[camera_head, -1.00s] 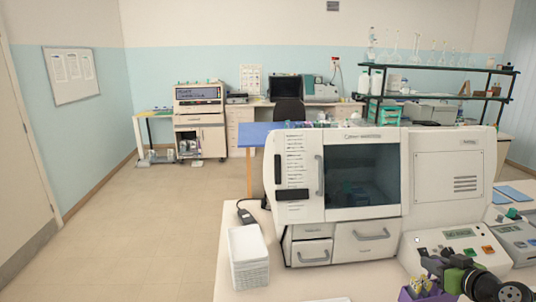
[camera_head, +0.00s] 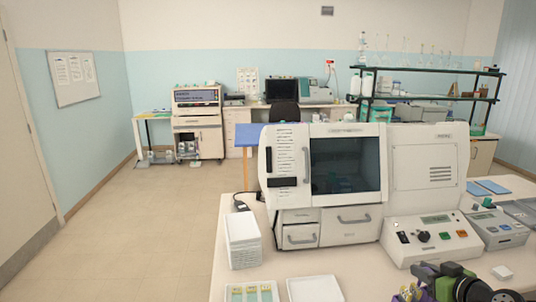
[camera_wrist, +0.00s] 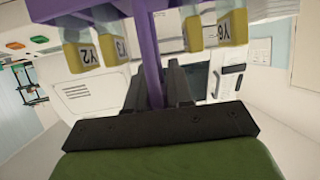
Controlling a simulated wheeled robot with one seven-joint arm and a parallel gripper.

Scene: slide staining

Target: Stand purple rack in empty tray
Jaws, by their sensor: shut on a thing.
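The purple rack shows large in the wrist view (camera_wrist: 148,60), with yellow-labelled pieces marked "Y2" and "Y6" on it. My gripper (camera_wrist: 160,88) is shut on a narrow purple part of it. In the head view the rack (camera_head: 426,272) is at the lower right, partly cut off by the bottom edge and mixed with my dark gripper and green wrist. A shallow white tray (camera_head: 315,290) at the bottom middle looks empty; its near edge is cut off. Left of it, another white tray (camera_head: 231,295) holds several greenish items.
A stack of white trays (camera_head: 243,243) stands at the table's left edge. A large white machine (camera_head: 290,200) fills the table's back. The bare table (camera_head: 350,262) between machine and trays is clear.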

